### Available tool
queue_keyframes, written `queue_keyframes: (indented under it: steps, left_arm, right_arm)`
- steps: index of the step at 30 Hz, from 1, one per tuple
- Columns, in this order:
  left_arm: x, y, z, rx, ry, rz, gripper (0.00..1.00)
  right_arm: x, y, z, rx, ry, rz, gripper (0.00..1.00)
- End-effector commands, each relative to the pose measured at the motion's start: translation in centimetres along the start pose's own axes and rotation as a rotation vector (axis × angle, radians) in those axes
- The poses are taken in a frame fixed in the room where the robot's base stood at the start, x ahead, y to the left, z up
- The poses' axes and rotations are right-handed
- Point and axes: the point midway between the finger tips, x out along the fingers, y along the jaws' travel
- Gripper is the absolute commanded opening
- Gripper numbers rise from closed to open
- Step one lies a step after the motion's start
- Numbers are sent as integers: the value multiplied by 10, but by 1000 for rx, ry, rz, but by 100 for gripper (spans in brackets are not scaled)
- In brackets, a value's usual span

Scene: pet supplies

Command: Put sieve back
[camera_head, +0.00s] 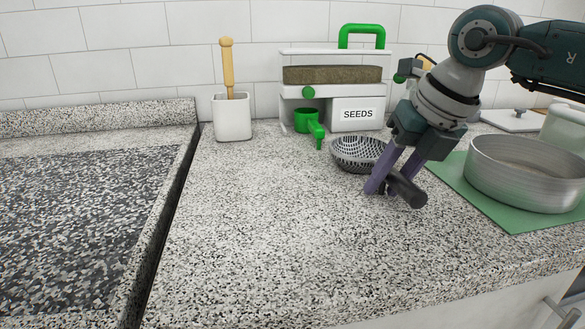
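The sieve (352,153) is a dark grey mesh bowl with a thick black handle. It is at the middle of the counter, in front of the seed dispenser, with its handle pointing right and toward me. My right gripper (388,184) reaches down from the upper right, its two purple fingers around the handle near the bowl. The fingers stand somewhat apart and hide part of the handle. I cannot tell whether they press on it, or whether the sieve rests fully on the counter. My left gripper is not in view.
The white seed dispenser (309,109) with green parts stands at the back. A white cup (232,124) holds a wooden-handled tool (228,66). A metal pan (523,168) sits on a green mat (479,201) at right. The front counter (290,235) is clear; a raised edge lies left.

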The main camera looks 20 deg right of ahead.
Motion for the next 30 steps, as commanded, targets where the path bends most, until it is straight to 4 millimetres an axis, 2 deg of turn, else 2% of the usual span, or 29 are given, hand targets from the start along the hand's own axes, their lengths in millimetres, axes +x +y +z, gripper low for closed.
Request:
queue_keyframes:
  steps: [4,8,21,25,30]
  left_arm:
    - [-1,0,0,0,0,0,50]
    - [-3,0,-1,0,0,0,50]
    - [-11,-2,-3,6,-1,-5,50]
    - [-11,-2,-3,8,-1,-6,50]
    - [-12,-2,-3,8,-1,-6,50]
  right_arm:
    - [0,-3,0,1,2,-8,42]
    - [-11,-2,1,1,0,-8,42]
    - [-102,-1,2,-1,-3,-5,42]
    - [-117,-1,1,1,-1,-4,42]
    - [-122,-1,0,0,1,-5,42]
